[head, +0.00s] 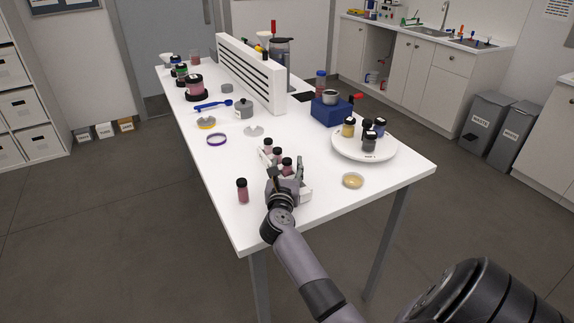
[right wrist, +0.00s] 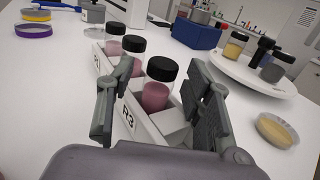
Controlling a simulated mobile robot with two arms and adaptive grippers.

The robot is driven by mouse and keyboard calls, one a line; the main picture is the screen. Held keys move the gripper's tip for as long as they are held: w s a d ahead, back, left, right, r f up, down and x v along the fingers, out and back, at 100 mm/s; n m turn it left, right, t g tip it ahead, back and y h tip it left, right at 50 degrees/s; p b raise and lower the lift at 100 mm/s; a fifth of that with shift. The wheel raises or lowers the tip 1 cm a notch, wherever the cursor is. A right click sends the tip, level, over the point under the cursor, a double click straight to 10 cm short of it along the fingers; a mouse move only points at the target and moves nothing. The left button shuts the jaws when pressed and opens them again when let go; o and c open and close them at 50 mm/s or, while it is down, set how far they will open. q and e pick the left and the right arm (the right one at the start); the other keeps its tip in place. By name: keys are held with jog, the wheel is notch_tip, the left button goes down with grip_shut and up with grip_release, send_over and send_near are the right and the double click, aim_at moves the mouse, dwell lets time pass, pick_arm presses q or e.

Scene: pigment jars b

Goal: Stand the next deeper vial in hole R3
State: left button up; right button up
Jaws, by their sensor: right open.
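A white rack (head: 305,193) stands near the table's front edge, holding three pink vials with black caps in a row. In the right wrist view, the label R3 shows on the rack (right wrist: 128,120) beside the nearest vial (right wrist: 156,95). That vial stands upright, and two more vials (right wrist: 132,58) (right wrist: 115,40) stand behind it. My right gripper (head: 286,172) is open at the rack's near end, its fingers on either side of the nearest vial, with gaps visible. A separate darker pink vial (head: 242,191) stands on the table left of the rack. My left gripper is out of view.
A round white tray (head: 346,150) with several jars stands right of the rack, with a small dish of yellow powder (head: 353,181) in front. A blue box (head: 331,112) stands behind. The front left table corner is clear.

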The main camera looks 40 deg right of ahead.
jog(key=v, duration=1)
jog(key=shift+a+f, duration=0.1)
jog(key=shift+f, duration=0.15)
jog(key=shift+s+a+r, duration=0.15)
jog(key=shift+s+a, duration=0.2)
